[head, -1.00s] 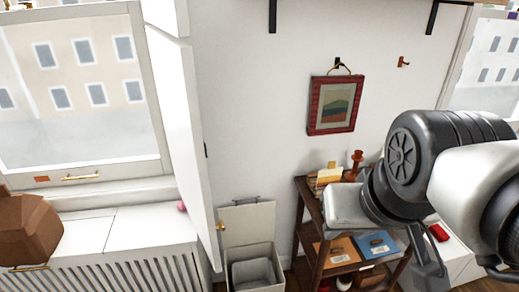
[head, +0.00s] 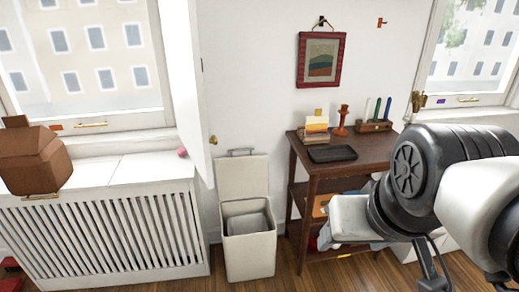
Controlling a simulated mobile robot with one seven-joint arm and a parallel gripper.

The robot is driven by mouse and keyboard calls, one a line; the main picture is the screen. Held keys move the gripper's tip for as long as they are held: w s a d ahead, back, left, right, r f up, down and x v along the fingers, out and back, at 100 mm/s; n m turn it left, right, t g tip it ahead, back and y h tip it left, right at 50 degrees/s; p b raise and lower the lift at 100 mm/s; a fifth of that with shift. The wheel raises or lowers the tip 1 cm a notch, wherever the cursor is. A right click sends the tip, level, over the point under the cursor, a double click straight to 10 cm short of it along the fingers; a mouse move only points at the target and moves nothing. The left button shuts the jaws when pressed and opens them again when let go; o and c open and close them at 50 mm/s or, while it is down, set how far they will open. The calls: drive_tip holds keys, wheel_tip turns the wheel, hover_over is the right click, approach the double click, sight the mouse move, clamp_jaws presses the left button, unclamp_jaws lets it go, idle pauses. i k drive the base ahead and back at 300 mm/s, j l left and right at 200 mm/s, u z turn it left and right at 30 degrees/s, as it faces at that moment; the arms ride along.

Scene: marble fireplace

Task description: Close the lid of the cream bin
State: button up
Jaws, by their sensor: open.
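The cream bin (head: 250,256) stands on the wood floor between the white radiator cover and the brown shelf. Its lid (head: 243,177) is open, standing upright at the back against the wall, with a grey handle (head: 241,152) on its top edge. A grey inner liner (head: 248,223) shows through the open top.
The radiator cover (head: 105,238) is left of the bin, with a brown faceted object (head: 35,160) on top. An open white shutter (head: 185,85) hangs above. The brown shelf (head: 350,158) stands close at right, holding a black tray (head: 333,153). Floor before the bin is clear.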

sight(247, 177)
drive_tip(key=i+u, duration=0.1)
drive_tip(key=i, duration=0.4)
drive_tip(key=i+l+u, duration=0.15)
drive_tip(key=i, duration=0.4)
drive_tip(key=i+l+u, duration=0.1)
drive_tip(key=i, duration=0.4)
drive_tip(key=l, duration=0.05)
